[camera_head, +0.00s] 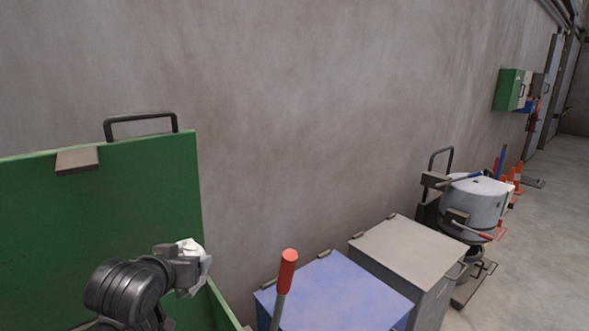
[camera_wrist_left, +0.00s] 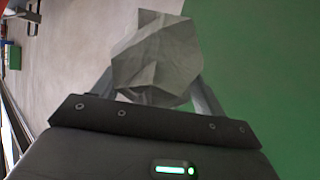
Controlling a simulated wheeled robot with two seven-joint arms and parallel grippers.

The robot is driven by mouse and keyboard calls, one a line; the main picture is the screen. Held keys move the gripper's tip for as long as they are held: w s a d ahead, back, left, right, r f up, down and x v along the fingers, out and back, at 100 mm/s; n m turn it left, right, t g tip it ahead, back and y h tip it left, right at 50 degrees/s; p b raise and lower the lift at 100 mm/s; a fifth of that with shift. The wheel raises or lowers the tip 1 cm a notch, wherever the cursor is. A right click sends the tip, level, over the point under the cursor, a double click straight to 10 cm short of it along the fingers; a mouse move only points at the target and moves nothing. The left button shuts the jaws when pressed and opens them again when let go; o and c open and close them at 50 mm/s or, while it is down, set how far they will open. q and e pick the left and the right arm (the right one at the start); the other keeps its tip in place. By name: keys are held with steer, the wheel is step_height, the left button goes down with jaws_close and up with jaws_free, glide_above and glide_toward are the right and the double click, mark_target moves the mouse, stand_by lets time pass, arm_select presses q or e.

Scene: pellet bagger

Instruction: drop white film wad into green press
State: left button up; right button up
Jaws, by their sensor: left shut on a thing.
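The white film wad (camera_head: 194,262) is a small crumpled white lump in the head view. My left gripper (camera_head: 188,268) is shut on it. In the left wrist view the wad (camera_wrist_left: 156,62) sits between the fingers and hides their tips. The green press (camera_head: 150,215) stands at the left of the head view, its tall green panel with a dark handle raised against the wall. My left gripper and the wad are in front of this panel, near its right edge. The panel's green surface (camera_wrist_left: 262,70) fills the right of the wrist view. My right gripper is not in view.
Right of the press stand a blue bin (camera_head: 335,295) and a grey bin (camera_head: 408,252), both with closed lids. A red-tipped lever (camera_head: 287,268) rises before the blue bin. A round grey drum (camera_head: 475,205) stands farther right. Open floor (camera_head: 550,240) lies at the far right.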

arm_select(q)
steer(key=shift+w+f, duration=0.15)
steer(key=shift+f, duration=0.1)
step_height(320, 180, down, 19)
steer(key=d+n+g+y+p, duration=0.2)
steer(key=n+y+p, duration=0.2)
steer(key=n+y, duration=0.3)
arm_select(e)
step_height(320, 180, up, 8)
steer(key=p, duration=0.4)
arm_select(q)
steer(key=s+a+f+n+g+y+b, duration=0.1)
steer(key=s+a+f+n+g, duration=0.1)
steer(key=s+a+f, duration=0.2)
steer(key=s+a+f+n+g+y+b, duration=0.2)
steer(key=s+a+f+n+g, duration=0.1)
steer(key=f, duration=0.7)
steer(key=s+a+f+n+g+y+b, duration=0.1)
steer(key=s+a+f+n+g+b, duration=0.1)
steer(key=a+f, duration=0.4)
steer(key=s+f+n, duration=0.1)
steer(key=s, duration=0.1)
steer(key=shift+s+f+y, duration=0.3)
steer(key=shift+f+y, duration=0.05)
steer(key=shift+y, duration=0.05)
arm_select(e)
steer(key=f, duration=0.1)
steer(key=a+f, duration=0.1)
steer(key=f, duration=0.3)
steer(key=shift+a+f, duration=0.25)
